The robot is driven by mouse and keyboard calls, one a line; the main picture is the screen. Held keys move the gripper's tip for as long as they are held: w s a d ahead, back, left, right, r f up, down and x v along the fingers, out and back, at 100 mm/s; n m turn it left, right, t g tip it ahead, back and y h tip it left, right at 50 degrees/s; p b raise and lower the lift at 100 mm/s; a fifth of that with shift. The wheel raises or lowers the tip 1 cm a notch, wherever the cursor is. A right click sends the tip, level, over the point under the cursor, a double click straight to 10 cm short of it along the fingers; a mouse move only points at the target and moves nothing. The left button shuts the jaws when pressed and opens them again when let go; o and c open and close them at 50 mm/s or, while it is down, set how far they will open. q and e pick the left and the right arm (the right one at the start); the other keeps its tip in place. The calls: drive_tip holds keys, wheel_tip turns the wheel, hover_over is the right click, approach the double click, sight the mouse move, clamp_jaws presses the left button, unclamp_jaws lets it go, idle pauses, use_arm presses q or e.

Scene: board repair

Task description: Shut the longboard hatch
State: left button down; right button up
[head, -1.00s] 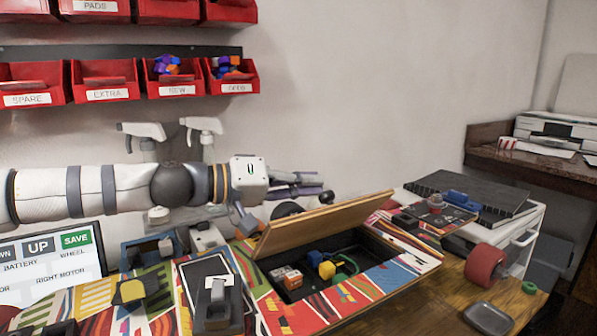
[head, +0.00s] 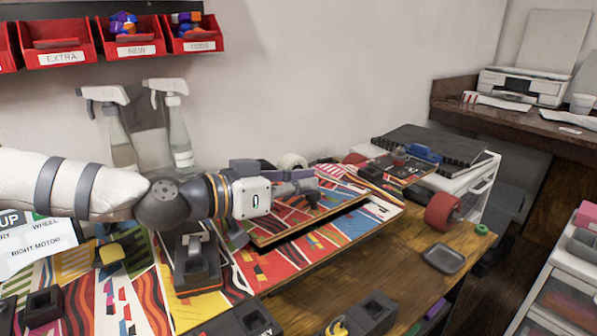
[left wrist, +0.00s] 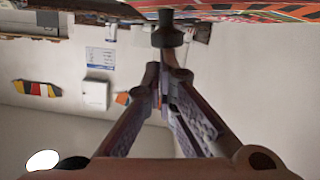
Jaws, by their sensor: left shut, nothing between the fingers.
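The longboard (head: 268,272) has a red, blue and striped deck and lies across the workbench. Its hatch lid (head: 290,222) is down almost flat, with a dark gap along its front edge, so it is not flush. The lid hides the inside of the compartment. My left gripper (head: 312,187) is shut and empty, over the lid's upper face; I cannot tell whether it touches. In the left wrist view the fingers (left wrist: 166,78) are together, with a patterned surface (left wrist: 235,12) at the top edge. My right gripper is not in view.
A red wheel (head: 443,211) and a grey tray (head: 443,258) are at the bench's right. Black boxes (head: 370,312) stand in front. Spray bottles (head: 180,135) stand behind my left arm. A black notebook (head: 435,150) lies at the back right.

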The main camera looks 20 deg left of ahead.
use_arm(q)
drive_tip(key=shift+d+f, duration=0.1)
drive_tip(key=shift+f, duration=0.15)
idle(0.4)
